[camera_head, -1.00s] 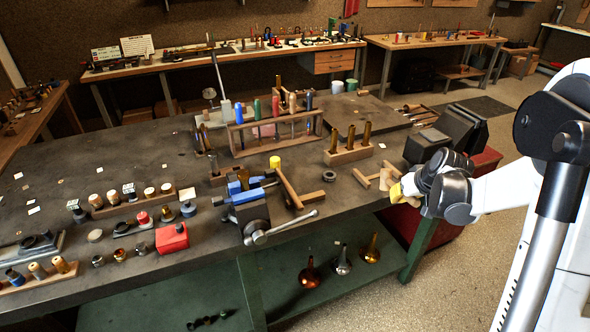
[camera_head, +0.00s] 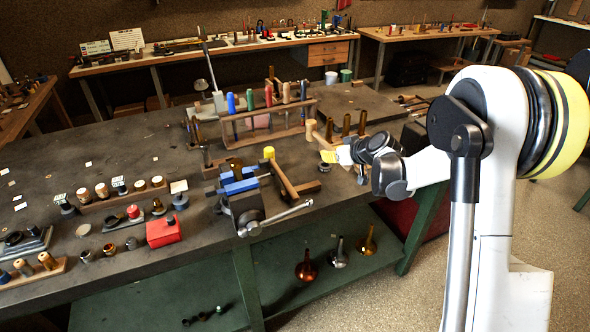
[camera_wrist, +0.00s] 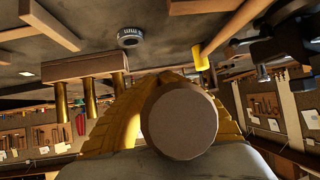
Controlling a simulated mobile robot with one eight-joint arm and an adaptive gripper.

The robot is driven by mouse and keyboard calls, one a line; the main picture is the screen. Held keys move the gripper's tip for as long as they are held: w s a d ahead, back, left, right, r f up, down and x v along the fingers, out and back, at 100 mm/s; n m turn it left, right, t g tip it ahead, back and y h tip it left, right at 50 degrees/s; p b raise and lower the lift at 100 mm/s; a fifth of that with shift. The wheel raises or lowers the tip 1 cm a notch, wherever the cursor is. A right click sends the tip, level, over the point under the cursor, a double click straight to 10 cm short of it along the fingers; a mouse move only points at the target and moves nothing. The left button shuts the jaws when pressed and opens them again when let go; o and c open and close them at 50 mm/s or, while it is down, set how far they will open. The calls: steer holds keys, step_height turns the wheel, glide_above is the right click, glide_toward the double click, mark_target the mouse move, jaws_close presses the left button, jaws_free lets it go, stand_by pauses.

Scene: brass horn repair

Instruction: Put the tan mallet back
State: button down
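My gripper (camera_head: 330,156) has yellow fingers and is held above the bench's right part. It is shut on the tan mallet (camera_head: 322,138), whose handle tilts up and left to a tan cylindrical head. In the wrist view a round tan end of the mallet (camera_wrist: 180,124) fills the middle, with the yellow fingers (camera_wrist: 150,90) behind it. The fingers hide part of the mallet. A wooden rack (camera_head: 233,130) with blue, green, red and tan upright handles stands to the left of and behind my gripper.
A wooden block (camera_wrist: 85,66) with several brass rods stands close by. A dark ring (camera_wrist: 130,37) and a wooden T-shaped piece (camera_wrist: 50,22) lie on the bench. A red box (camera_head: 165,231) sits at the front.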

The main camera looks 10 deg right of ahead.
steer(key=b, duration=0.3)
glide_above(297, 175)
steer(key=s, duration=0.1)
steer(key=f, duration=0.3)
steer(key=d+f, duration=0.1)
steer(key=f, duration=0.1)
steer(key=shift+f, duration=0.35)
steer(key=shift+f+b, duration=0.7)
steer(key=shift+f, duration=1.25)
steer(key=shift+r, duration=0.1)
steer(key=shift+s, duration=0.1)
steer(key=shift+f+b, duration=0.45)
steer(key=shift+f, duration=0.1)
steer(key=shift+f, duration=0.1)
steer(key=shift+s, duration=0.1)
steer(key=c, duration=1.6)
jaws_free()
